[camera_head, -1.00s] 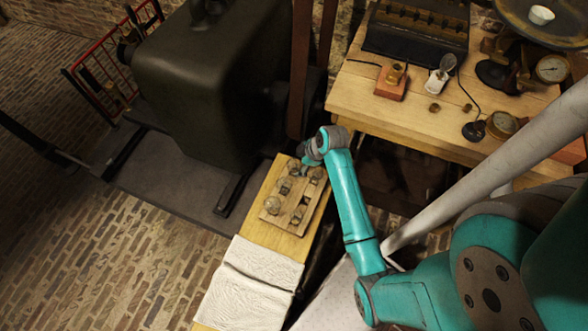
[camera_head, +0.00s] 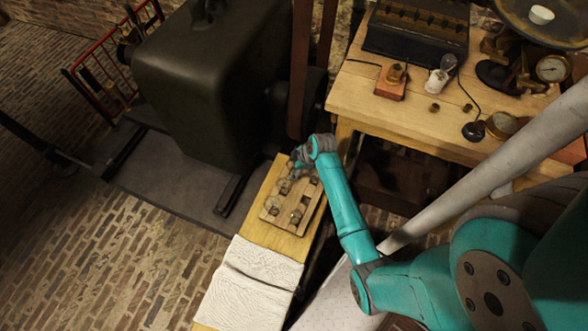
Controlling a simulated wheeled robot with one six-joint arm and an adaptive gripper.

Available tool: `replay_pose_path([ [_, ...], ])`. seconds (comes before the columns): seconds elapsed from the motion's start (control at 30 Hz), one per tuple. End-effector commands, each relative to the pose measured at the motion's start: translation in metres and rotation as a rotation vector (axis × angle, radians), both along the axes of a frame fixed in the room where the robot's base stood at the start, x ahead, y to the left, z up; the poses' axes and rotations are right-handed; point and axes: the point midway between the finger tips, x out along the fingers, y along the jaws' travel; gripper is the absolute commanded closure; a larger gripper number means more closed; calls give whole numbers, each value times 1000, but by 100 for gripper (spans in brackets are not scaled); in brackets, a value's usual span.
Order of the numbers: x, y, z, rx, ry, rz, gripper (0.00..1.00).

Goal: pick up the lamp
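One glass piece (camera_head: 272,205) is at the board's left edge and another (camera_head: 284,186) is farther up. I cannot tell which one is the lamp of the task. My gripper (camera_head: 297,163) is low over the far end of the board, next to the upper glass pieces. It is small and partly hidden by my own wrist, so its fingers and any contact with the glass do not show clearly.
A large dark green machine (camera_head: 200,85) stands behind left. A wooden table (camera_head: 390,113) at upper right holds a red block with a brass fitting (camera_head: 392,82), a white fitting (camera_head: 437,82) and gauges.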

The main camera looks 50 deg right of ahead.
Motion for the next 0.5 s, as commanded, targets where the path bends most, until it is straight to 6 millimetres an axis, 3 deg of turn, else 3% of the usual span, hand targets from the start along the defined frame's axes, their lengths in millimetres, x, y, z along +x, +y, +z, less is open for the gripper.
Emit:
replay_pose_path([
  [0.03,0,0,0,0,0,0,36],
  [0.2,0,0,0,0,0,0,79],
  [0.23,0,0,0,0,0,0,82],
  [0.5,0,0,1,0,0,0,82],
])
